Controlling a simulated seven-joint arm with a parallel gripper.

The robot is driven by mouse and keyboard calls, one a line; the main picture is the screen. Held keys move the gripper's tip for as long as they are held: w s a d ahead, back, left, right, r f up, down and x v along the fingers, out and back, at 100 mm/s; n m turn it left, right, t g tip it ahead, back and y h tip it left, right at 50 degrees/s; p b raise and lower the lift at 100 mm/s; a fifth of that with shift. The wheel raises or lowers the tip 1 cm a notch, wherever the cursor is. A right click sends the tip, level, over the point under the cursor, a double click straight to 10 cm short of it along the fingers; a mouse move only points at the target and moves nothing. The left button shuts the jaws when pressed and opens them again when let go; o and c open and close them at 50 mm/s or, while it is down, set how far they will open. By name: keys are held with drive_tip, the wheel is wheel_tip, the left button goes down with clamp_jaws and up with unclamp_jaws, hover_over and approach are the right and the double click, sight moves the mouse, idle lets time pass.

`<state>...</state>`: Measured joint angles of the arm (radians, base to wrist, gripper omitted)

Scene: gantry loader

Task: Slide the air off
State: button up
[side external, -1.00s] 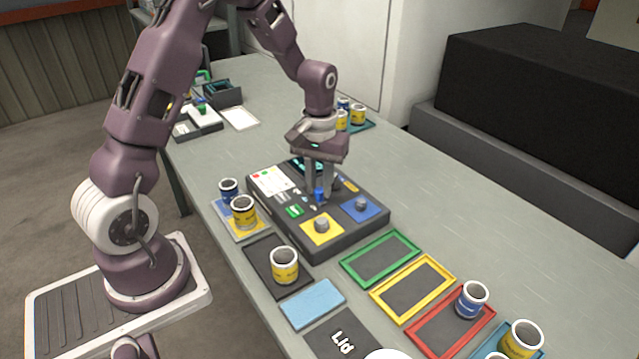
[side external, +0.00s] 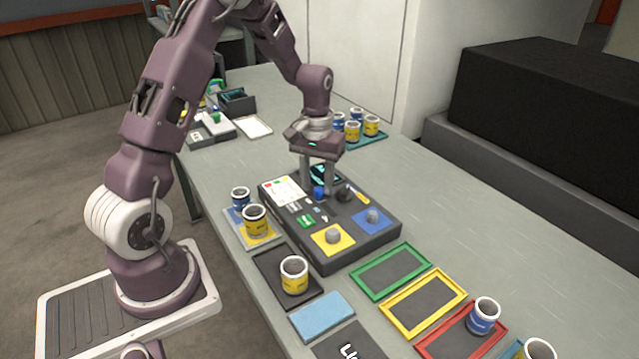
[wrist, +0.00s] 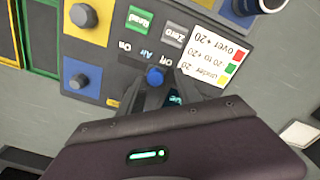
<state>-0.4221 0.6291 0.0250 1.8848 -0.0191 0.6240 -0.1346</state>
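The air slider's blue knob (side external: 319,193) stands on the dark control panel (side external: 350,250). In the wrist view the knob (wrist: 155,76) sits nearer the word "Off" than the word "On" of its upside-down label. My gripper (side external: 319,187) points straight down over the panel, with one finger on each side of the knob. In the wrist view my gripper's fingertips (wrist: 152,88) are apart, with the knob at their tips. A gap seems to show between the fingers and the knob, though the contact is partly hidden.
The panel also carries a grey knob on a yellow pad (side external: 323,247), another on a blue pad (side external: 380,225), a green Read button (side external: 306,221) and a white card (side external: 284,190). Cans (side external: 294,276) stand nearby. Coloured frames (side external: 392,272) lie in front.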

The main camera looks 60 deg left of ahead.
sight(318, 188)
drive_tip(key=shift+d, duration=0.1)
wheel_tip(318, 188, up, 7)
drive_tip(key=shift+r, duration=0.1)
idle(0.4)
drive_tip(key=s+d+r+m+t, duration=0.2)
drive_tip(key=s+d+r, duration=0.2)
drive_tip(key=d+r, duration=0.35)
drive_tip(key=s+d+r+m+t, duration=0.1)
drive_tip(key=s+d, duration=0.3)
drive_tip(key=s, duration=0.5)
drive_tip(key=s+d+r+m+t, duration=0.2)
drive_tip(key=s+d+r+m, duration=0.1)
drive_tip(key=s, duration=0.6)
drive_tip(key=shift+s+d+r+m+t, duration=0.15)
drive_tip(key=shift+d+r+m+t, duration=0.2)
drive_tip(key=shift+d+r, duration=0.55)
drive_tip(key=shift+d+f, duration=0.2)
